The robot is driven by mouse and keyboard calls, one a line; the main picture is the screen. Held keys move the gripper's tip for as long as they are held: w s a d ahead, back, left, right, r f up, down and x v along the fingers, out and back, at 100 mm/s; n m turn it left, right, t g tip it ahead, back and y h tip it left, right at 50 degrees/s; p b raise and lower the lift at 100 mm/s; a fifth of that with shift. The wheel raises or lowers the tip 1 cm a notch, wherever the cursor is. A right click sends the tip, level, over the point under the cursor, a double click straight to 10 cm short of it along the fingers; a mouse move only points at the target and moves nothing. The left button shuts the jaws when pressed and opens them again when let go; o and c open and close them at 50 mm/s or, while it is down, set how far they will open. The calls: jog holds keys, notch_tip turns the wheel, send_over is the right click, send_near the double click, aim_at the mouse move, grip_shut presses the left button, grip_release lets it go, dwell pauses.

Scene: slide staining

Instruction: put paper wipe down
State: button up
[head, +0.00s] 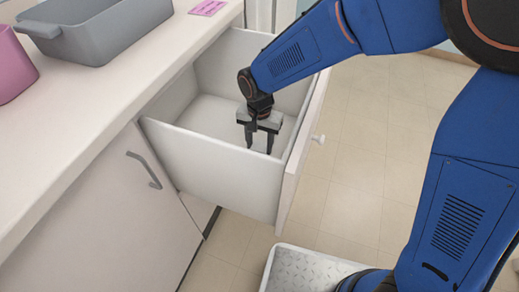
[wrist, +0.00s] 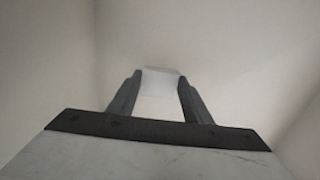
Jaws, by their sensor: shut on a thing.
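My gripper (head: 259,142) points down inside the open white drawer (head: 212,155). In the wrist view my gripper (wrist: 160,95) has its two dark fingers on either side of a pale, flat piece, the paper wipe (wrist: 160,88), and is shut on it. The wipe is white against the white drawer walls, so its edges are faint. I cannot make it out in the head view. Whether it touches the drawer floor cannot be told.
The drawer front (head: 301,150) with its knob (head: 318,139) stands pulled out to the right. A counter (head: 95,110) runs along the left, with a grey tub (head: 105,35), a pink container (head: 12,65) and a pink label (head: 208,7). A closed cabinet door (head: 110,215) is below.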

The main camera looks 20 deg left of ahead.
aim_at(260, 147)
jog(key=shift+f, duration=1.5)
jog(key=shift+f, duration=0.1)
jog(key=o, duration=1.1)
notch_tip(260, 147, up, 12)
